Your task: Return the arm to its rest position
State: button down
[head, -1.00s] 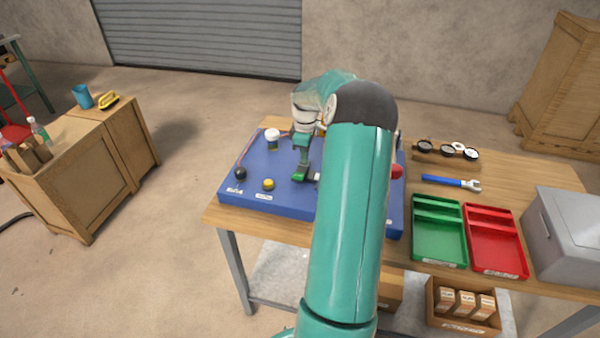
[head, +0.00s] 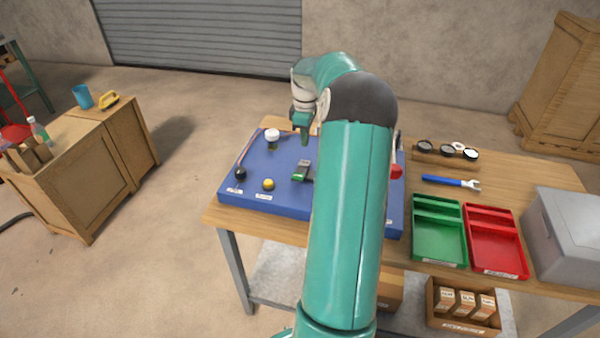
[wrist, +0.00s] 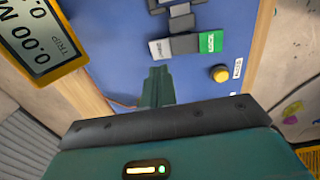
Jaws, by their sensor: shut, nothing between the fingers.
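My gripper (head: 304,138) hangs above the back part of the blue board (head: 225,192), with its fingers pointing down. In the wrist view its green fingers (wrist: 157,85) are together, with nothing between them. A grey handle with a green end (head: 302,172) sits on the board in front of the gripper, apart from it. The handle also shows in the wrist view (wrist: 187,46), ahead of the fingertips. My upper arm hides the board's middle and part of its right side.
The board carries a yellow knob (head: 268,184), a black knob (head: 240,173), a white-topped part (head: 272,135) and a red knob (head: 397,171). A yellow-framed display (wrist: 42,45) is close by.

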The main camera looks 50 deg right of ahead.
dwell(0.3)
jog(key=w+a+r+t+h, duration=0.1)
jog(key=a+r, duration=0.4)
jog(key=a, duration=0.4)
jog(key=a+r+m, duration=0.1)
jog(key=a+r, duration=0.3)
jog(key=a, duration=0.6)
jog(key=w+a+r+t+h, duration=0.1)
jog(key=a+r, duration=0.4)
jog(key=a, duration=0.4)
jog(key=s+a+m+t+y, duration=0.1)
jog(key=s+a, duration=0.7)
jog(key=a, duration=0.2)
jog(key=s+a+m+t+y, duration=0.1)
jog(key=s+a+m+t, duration=0.1)
jog(key=s+a, duration=0.6)
jog(key=a, duration=0.2)
jog(key=shift+a+f+m+t, duration=0.3)
jog(key=shift+a, duration=0.1)
jog(key=shift+d, duration=0.2)
